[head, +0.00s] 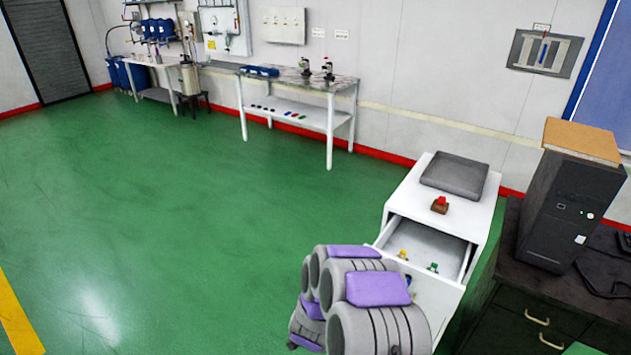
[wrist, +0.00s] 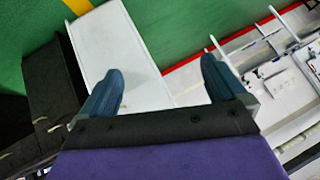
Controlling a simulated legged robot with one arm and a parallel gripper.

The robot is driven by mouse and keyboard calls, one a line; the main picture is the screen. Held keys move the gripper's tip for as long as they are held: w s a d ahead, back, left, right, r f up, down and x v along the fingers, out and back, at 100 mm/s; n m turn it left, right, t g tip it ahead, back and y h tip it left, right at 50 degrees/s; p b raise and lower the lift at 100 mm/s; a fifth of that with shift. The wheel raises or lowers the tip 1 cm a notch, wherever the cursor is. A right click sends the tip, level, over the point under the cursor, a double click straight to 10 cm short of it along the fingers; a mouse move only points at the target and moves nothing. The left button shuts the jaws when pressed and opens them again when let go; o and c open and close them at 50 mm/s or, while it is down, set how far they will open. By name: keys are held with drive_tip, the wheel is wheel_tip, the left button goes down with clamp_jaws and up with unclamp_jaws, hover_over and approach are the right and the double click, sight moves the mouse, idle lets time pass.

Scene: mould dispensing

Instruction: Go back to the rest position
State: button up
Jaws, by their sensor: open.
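My gripper (wrist: 163,70) shows in the wrist view with its two blue fingers well apart. Nothing is held between them. In the head view my folded grey and purple arm fills the bottom middle, and the fingers cannot be made out there. A white cabinet (head: 462,209) stands just beyond my arm with its top drawer (head: 428,236) pulled open. A yellow piece (head: 403,254) and a green piece (head: 433,267) lie in the drawer. A red piece (head: 440,204) sits on the cabinet top beside a grey tray (head: 455,175).
A dark bench (head: 525,285) with a black machine (head: 565,205) stands at the right. A white table (head: 300,95) and a second workbench (head: 155,75) line the far wall. The green floor (head: 200,230) at left and centre is clear.

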drive_tip(key=s+a+r+n+g+y, duration=0.25)
drive_tip(key=s+r, duration=0.25)
drive_tip(key=r, duration=0.5)
drive_tip(key=s+a+r+n+g+y, duration=0.1)
drive_tip(key=s+r+n+g+y, duration=0.15)
drive_tip(key=s+r, duration=0.45)
drive_tip(key=s+d+r+n+g+h, duration=0.1)
drive_tip(key=s+d+r, duration=0.4)
drive_tip(key=s, duration=0.4)
drive_tip(key=s+d+r+n+g+h, duration=0.1)
drive_tip(key=s+d+r, duration=0.4)
drive_tip(key=s, duration=0.5)
drive_tip(key=s+d+r+n+g+h, duration=0.1)
drive_tip(key=s+d+r+g, duration=0.2)
drive_tip(key=s, duration=0.7)
wheel_tip(320, 180, up, 2)
drive_tip(key=d, duration=0.3)
drive_tip(key=shift+s, duration=0.15)
